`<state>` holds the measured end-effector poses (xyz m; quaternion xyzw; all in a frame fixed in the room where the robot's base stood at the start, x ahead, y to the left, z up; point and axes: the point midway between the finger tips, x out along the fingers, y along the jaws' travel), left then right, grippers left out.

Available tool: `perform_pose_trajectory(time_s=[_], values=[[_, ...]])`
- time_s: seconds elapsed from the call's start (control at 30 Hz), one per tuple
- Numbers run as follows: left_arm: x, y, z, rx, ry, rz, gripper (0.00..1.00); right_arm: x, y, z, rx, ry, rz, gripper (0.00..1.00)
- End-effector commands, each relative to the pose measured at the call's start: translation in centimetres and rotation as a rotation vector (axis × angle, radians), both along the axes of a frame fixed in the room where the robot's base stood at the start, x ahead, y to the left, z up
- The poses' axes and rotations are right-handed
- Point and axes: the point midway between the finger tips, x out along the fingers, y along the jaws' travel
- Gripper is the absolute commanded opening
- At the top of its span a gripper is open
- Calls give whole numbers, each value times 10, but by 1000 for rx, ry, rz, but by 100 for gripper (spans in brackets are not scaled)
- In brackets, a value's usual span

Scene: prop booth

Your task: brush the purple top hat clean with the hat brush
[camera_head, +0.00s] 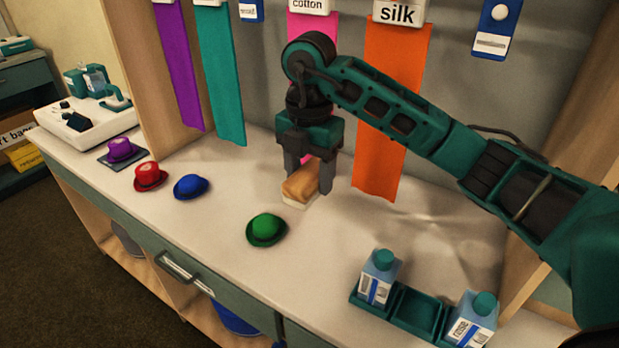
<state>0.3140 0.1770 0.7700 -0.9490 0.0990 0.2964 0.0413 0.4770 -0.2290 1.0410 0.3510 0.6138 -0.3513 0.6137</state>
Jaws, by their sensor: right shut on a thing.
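The purple top hat (121,149) sits on a dark flat mat (108,160) at the far left of the counter. The hat brush (301,185) has a tan wooden back and pale bristles. My right gripper (310,183) points down over the counter's middle and is shut on the brush, one finger on each side. The bristles are at or just above the counter; I cannot tell which. The gripper is well to the right of the purple hat. My left gripper is out of view.
A red hat (149,177), a blue hat (190,187) and a green hat (266,230) stand on the counter (200,225). A teal tray (414,311) with two bottles is at front right. Purple, teal, pink and orange fabric strips hang behind.

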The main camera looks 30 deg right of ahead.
Motion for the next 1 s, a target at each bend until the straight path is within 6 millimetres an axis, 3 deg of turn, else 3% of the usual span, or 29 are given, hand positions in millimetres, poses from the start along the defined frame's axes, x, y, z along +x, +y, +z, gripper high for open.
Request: perform_pose_trajectory(time_s=[0.17,0.2,0.43,0.67,1.0], values=[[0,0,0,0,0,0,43,0,0,0,1,-1,0,25],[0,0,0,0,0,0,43,0,0,0,1,-1,0,55],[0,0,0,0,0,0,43,0,0,0,1,-1,0,33],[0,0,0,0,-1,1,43,-1,1,-1,-2,-3,82,33],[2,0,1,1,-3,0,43,-11,7,-12,-20,-13,679,33]])
